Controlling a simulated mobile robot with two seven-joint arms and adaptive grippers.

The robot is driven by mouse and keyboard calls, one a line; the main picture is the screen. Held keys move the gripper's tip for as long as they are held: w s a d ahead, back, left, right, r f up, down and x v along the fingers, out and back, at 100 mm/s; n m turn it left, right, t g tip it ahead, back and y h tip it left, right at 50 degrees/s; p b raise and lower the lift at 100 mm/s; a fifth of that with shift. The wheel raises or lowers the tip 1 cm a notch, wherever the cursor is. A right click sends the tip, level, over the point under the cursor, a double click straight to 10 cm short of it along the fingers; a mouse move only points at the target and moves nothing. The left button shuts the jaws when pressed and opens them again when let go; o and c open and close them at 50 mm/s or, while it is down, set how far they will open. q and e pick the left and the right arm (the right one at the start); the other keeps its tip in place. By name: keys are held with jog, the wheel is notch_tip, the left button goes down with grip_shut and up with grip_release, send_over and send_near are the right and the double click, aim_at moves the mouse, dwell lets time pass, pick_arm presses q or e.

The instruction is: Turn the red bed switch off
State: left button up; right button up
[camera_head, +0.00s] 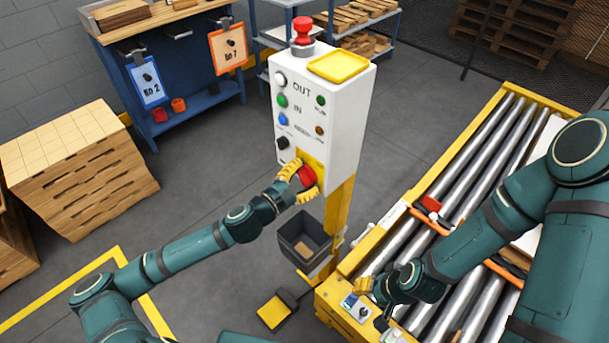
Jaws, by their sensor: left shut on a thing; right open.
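A red switch (308,175) sits on a yellow plate low on the front of the white control box (345,135). My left gripper (301,180) has its yellow fingers around this red switch and is shut on it. The fingers hide part of the switch, and I cannot read its marks or its turn position. My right gripper (365,287) is open over the near end of the roller bed, close to a small panel with a dark knob (362,310).
A dark bin (305,240) hangs below the box. A yellow pedal (274,311) lies on the floor. A wooden stack (80,170) and blue bench (185,60) stand left.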

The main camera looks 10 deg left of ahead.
dwell(0.5)
pick_arm(q)
jog(key=o, duration=1.2)
jog(key=v, duration=1.2)
jog(key=shift+d, duration=0.1)
